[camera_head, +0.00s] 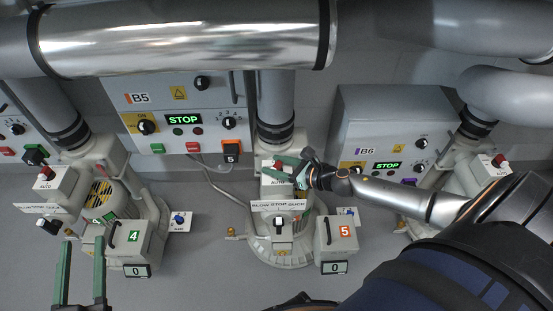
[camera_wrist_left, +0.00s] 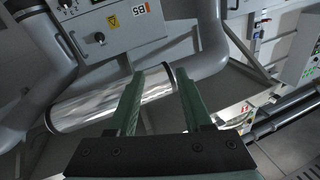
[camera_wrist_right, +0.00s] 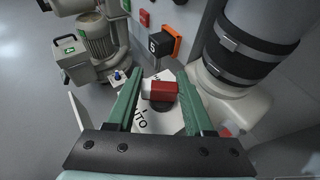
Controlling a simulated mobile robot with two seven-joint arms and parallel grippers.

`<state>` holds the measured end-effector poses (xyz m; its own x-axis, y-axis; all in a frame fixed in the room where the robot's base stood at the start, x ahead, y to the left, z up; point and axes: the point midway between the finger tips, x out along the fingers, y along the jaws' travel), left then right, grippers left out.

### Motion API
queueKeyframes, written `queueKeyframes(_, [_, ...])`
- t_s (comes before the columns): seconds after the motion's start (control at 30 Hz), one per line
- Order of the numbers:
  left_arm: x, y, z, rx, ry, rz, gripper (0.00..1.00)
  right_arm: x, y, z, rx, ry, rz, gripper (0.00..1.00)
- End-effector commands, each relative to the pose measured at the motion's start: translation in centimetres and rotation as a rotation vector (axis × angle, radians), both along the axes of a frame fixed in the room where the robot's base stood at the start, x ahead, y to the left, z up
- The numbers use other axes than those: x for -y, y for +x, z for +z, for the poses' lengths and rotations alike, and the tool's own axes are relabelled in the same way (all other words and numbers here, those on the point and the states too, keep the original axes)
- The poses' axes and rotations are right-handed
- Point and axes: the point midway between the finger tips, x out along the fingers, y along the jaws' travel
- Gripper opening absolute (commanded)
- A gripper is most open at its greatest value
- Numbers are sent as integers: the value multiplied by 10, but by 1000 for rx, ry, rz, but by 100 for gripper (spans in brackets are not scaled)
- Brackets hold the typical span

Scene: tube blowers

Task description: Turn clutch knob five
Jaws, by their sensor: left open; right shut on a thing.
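Clutch knob five is a red knob (camera_wrist_right: 162,90) with a white marking. It sits on a white label plate (camera_wrist_right: 160,118), part of whose lettering is covered. In the head view the knob (camera_head: 278,163) is on top of the blower marked 5 (camera_head: 284,248). My right gripper (camera_head: 272,166) reaches in from the right and is shut on this knob, with one green finger on each side. The same fingers show in the right wrist view (camera_wrist_right: 160,82). My left gripper (camera_head: 80,246) is open and empty at the lower left. It also shows in the left wrist view (camera_wrist_left: 156,80).
Blower 4 (camera_head: 135,238) stands to the left, with its own red-topped knob (camera_head: 44,172). Another red knob (camera_head: 500,161) is at the right. Panel B5 (camera_head: 190,88) and panel B6 (camera_head: 372,115) stand behind, both showing STOP. A large shiny pipe (camera_head: 190,42) crosses above.

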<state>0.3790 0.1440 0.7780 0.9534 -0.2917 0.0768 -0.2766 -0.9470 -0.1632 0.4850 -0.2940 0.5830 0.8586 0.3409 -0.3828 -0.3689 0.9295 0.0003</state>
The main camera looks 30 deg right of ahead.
Motion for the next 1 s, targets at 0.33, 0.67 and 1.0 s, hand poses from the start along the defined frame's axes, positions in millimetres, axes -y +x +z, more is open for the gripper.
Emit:
queueKeyframes(0.33, [-2,-43,-141,-613,2,48,50,-2,0,2,-4,4,-231,0])
queueKeyframes(0.67, [3,-81,-179,-851,3,51,50,-3,2,2,-4,5,-474,0])
queueKeyframes(1.0, [5,-79,-169,-847,1,47,50,-2,3,0,-4,1,-749,0])
